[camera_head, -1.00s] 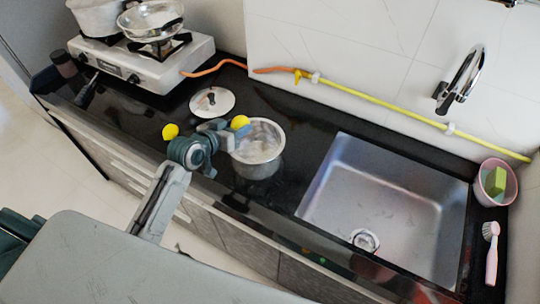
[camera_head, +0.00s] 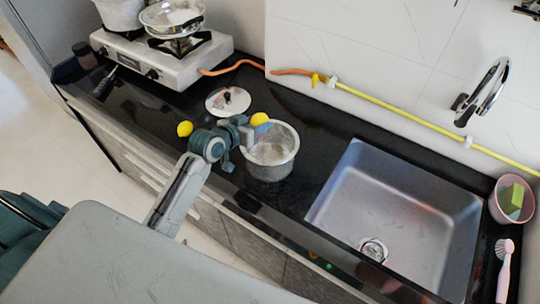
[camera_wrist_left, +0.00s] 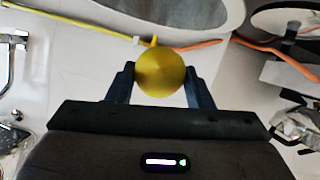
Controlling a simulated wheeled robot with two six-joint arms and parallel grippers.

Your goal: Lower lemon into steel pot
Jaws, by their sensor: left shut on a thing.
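My left gripper (camera_head: 247,128) is shut on a yellow lemon (camera_head: 259,119) at the far left rim of the steel pot (camera_head: 271,165). The lemon also shows between the two fingers in the left wrist view (camera_wrist_left: 160,72). The open pot stands on the black counter, left of the sink. The head view does not clearly show how high the lemon is above the rim. A second lemon (camera_head: 185,129) lies on the counter, left of my gripper. My right gripper is in neither view.
A lid (camera_head: 228,101) lies behind the gripper. A white stove (camera_head: 165,65) with pots stands at the back left. The sink (camera_head: 395,215) is at the right, with a pink bowl (camera_head: 497,205) and a brush (camera_head: 504,270) beyond it. A yellow hose (camera_head: 400,112) runs along the wall.

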